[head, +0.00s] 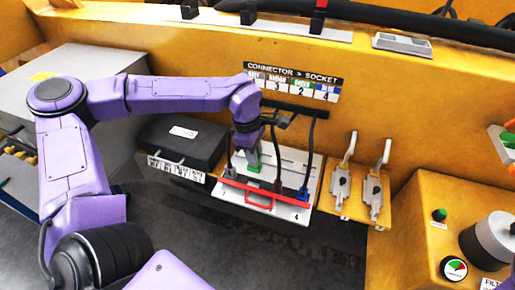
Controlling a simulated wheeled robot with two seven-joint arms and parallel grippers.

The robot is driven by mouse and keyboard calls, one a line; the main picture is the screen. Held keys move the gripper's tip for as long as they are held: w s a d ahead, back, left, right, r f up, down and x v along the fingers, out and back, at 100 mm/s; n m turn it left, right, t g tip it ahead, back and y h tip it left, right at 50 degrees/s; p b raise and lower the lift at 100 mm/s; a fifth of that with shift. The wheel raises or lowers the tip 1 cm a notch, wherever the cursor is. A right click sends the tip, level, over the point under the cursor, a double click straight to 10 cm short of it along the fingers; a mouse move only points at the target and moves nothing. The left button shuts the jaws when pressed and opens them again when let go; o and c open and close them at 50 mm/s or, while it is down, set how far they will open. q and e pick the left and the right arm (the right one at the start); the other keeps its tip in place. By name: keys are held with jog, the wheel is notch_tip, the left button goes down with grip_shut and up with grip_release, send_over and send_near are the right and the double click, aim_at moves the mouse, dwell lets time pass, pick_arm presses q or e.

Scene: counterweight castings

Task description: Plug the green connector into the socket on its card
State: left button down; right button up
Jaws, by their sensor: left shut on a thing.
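My left gripper (252,154) points down over the white socket panel and is shut on the green connector (253,168), whose green end shows just below the fingers. The connector is at the panel's upper left part; whether it is in a socket or above one I cannot tell. The white panel (290,212) has a red bar across it and the numbers 1 and 4 readable at its front. The card (293,80) on the yellow wall reads "CONNECTOR > SOCKET"; under its green mark I read 2. My right gripper is not in view.
A grey connector (230,172) and a blue connector (303,191) hang on black cables at the panel, close beside my gripper. Two toggle clamps (342,185) stand right of it. A black box (181,140) lies left. A gauge and knobs are at lower right.

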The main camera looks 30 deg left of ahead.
pick_arm(q)
jog(key=shift+s+r, duration=0.15)
jog(key=shift+s, duration=0.2)
jog(key=shift+s+a+r, duration=0.1)
jog(key=shift+a, duration=0.05)
jog(key=shift+p, duration=0.5)
jog(key=f, duration=0.1)
jog(key=f+b, duration=0.2)
jog(key=f, duration=0.1)
jog(key=shift+w, duration=0.3)
jog(key=shift+f+b, duration=0.55)
jog(key=shift+f, duration=0.6)
